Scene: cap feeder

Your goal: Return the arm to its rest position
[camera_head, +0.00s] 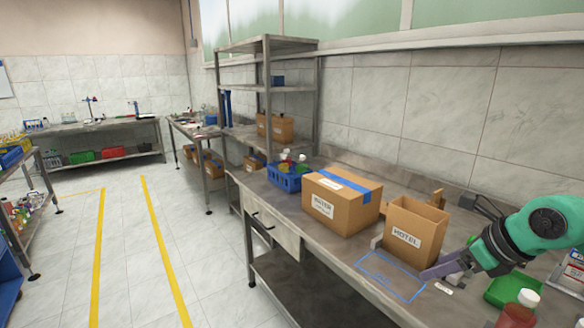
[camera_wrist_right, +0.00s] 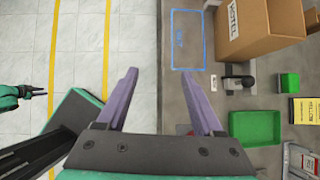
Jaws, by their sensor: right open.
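My right gripper (camera_head: 430,272) comes in from the right in the head view, above the workbench (camera_head: 325,248) and beside the open carton labelled MOTEL (camera_head: 412,240). In the right wrist view my right gripper (camera_wrist_right: 162,76) has its two purple fingers wide apart with nothing between them. They are over the bench's front edge, near an empty blue outlined rectangle (camera_wrist_right: 187,40). At the left of that view, a green arm with a dark end, which looks like my left gripper (camera_wrist_right: 42,91), hangs over the floor. It is too small to tell its jaw state.
A taped box (camera_head: 335,208) and a blue crate (camera_head: 285,178) stand farther along the bench. A green tray (camera_wrist_right: 254,127) and a small green box (camera_wrist_right: 290,82) lie right of the gripper. The tiled floor (camera_head: 120,225) is clear.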

